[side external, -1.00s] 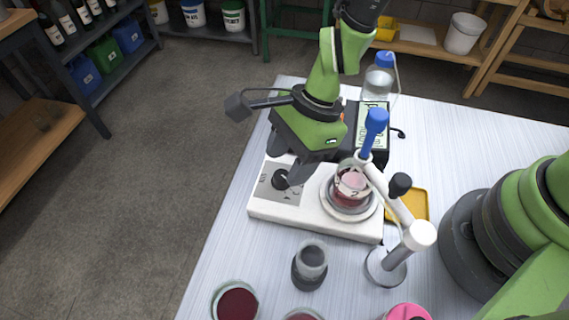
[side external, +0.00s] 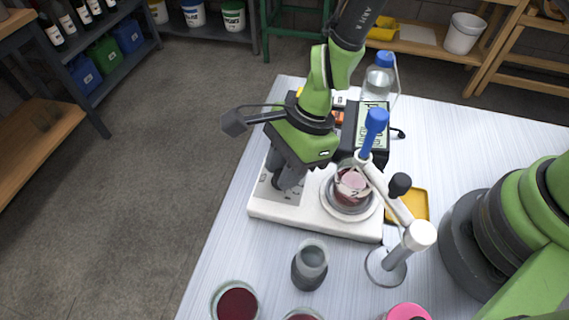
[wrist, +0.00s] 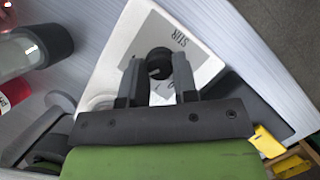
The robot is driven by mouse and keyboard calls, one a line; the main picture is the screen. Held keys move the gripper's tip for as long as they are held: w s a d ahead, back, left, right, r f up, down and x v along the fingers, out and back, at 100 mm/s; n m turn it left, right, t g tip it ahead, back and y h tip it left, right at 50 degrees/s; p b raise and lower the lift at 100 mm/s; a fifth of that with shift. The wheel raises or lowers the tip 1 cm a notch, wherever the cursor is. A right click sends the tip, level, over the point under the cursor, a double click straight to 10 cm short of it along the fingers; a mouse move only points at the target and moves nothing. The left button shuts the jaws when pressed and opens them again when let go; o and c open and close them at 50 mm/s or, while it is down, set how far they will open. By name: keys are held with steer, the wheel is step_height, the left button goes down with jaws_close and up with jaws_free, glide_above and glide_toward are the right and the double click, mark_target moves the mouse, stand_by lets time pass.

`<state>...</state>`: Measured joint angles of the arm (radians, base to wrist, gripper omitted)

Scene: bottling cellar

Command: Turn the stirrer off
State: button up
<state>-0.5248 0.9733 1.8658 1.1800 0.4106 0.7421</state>
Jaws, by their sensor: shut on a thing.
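The stirrer (side external: 315,216) is a white flat box on the table, with a grey control panel on its left. Its dark round knob (wrist: 159,62) shows between my fingers in the wrist view, beside printed STIR lettering. In the side view my gripper covers most of the knob. My gripper (side external: 282,187) points down at the panel and is shut on the knob; it also shows in the wrist view (wrist: 157,72). A glass beaker (side external: 352,188) with red liquid stands on the stirrer's round plate. I cannot read the knob's setting.
A stand with a white arm (side external: 407,222) and blue-topped probe (side external: 375,125) leans over the beaker. A meter (side external: 373,128) and clear bottle (side external: 378,82) stand behind. A grey cup (side external: 310,266) and red-filled dish (side external: 237,302) stand in front; a yellow tray (side external: 414,206) lies right.

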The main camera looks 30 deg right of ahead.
steer(key=n+g, duration=0.1)
steer(key=n, duration=0.3)
steer(key=shift+w+n+g, duration=0.2)
steer(key=shift+n+g, duration=0.2)
steer(key=n, duration=0.2)
steer(key=n+g+h, duration=0.1)
steer(key=n, duration=0.1)
steer(key=shift+a+n+g, duration=0.15)
steer(key=shift+n+g, duration=0.15)
steer(key=n+h, duration=0.1)
steer(key=n, duration=0.3)
steer(key=shift+w+a+g+h, duration=0.1)
steer(key=shift+g+h, duration=0.3)
steer(key=shift+n+h, duration=0.8)
steer(key=shift+n, duration=1.3)
steer(key=o, duration=0.9)
steer(key=shift+r, duration=0.1)
